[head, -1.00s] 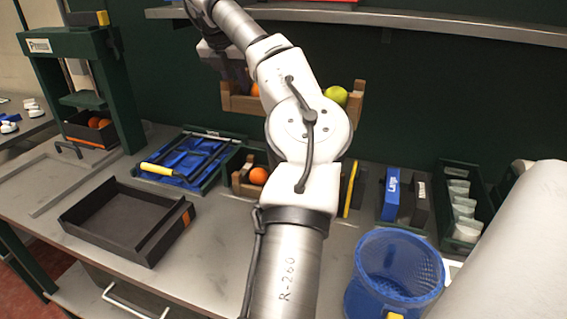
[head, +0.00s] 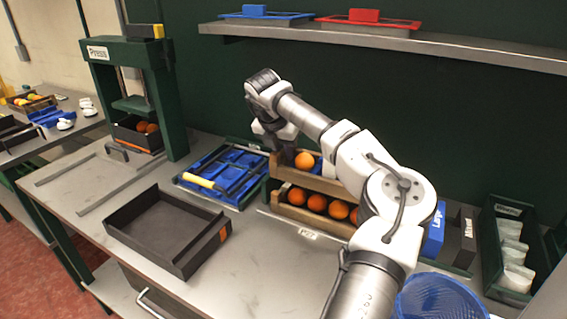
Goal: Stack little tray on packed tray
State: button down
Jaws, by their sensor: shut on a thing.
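The little wooden tray (head: 313,180) is level, directly above the packed tray, with an orange (head: 304,160) and a bit of blue showing inside. My gripper (head: 278,152) is shut on its left end; the fingertips are mostly hidden. The packed wooden tray (head: 308,222) stands on the bench with several oranges in a row. The little tray's underside is very close to the packed tray's rim; I cannot tell whether they touch. My arm hides the right ends of both trays.
A black empty tray (head: 128,236) lies front left. A blue tray with a yellow-handled tool (head: 200,181) is left of the stack. A press (head: 165,90) stands farther left. A blue basket (head: 440,300) is front right. A shelf (head: 400,47) runs above.

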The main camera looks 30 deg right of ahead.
notch_tip(320, 180, down, 5)
jog(key=shift+f+p, duration=0.1)
jog(key=shift+p, duration=0.7)
jog(key=shift+f+b, duration=0.25)
jog(key=shift+b, duration=0.15)
jog(key=c, duration=1.3)
grip_release()
jog(key=shift+o, duration=0.2)
jog(key=shift+r, duration=0.15)
